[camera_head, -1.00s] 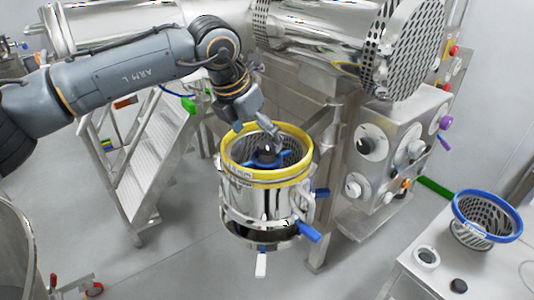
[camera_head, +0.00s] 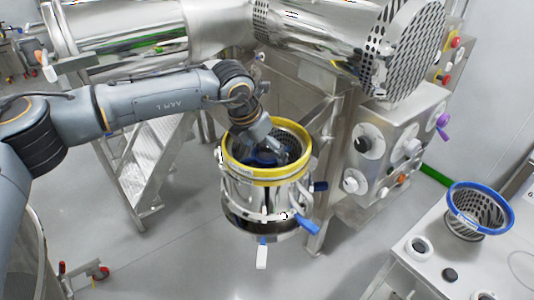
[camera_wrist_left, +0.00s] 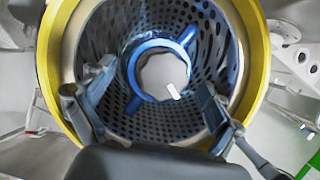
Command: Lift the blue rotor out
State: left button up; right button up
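The blue rotor (camera_head: 264,159) sits low inside the yellow-rimmed steel vessel (camera_head: 270,178), mostly hidden by my left gripper (camera_head: 274,152) in the head view. In the left wrist view the rotor (camera_wrist_left: 133,76) shows a blue ring with arms around a grey hub, in front of a perforated basket wall. My left gripper (camera_wrist_left: 156,88) reaches down into the vessel mouth. Its two fingers are spread wide on either side of the hub, with visible gaps. My right gripper is in neither view.
A blue-rimmed perforated basket (camera_head: 480,210) stands on a white-topped table (camera_head: 425,272) at the right. A control box with knobs (camera_head: 395,147) stands right of the vessel, and a large steel drum (camera_head: 320,35) lies behind. Metal steps (camera_head: 140,165) are at the left.

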pick_arm(q)
jog(key=c, duration=1.3)
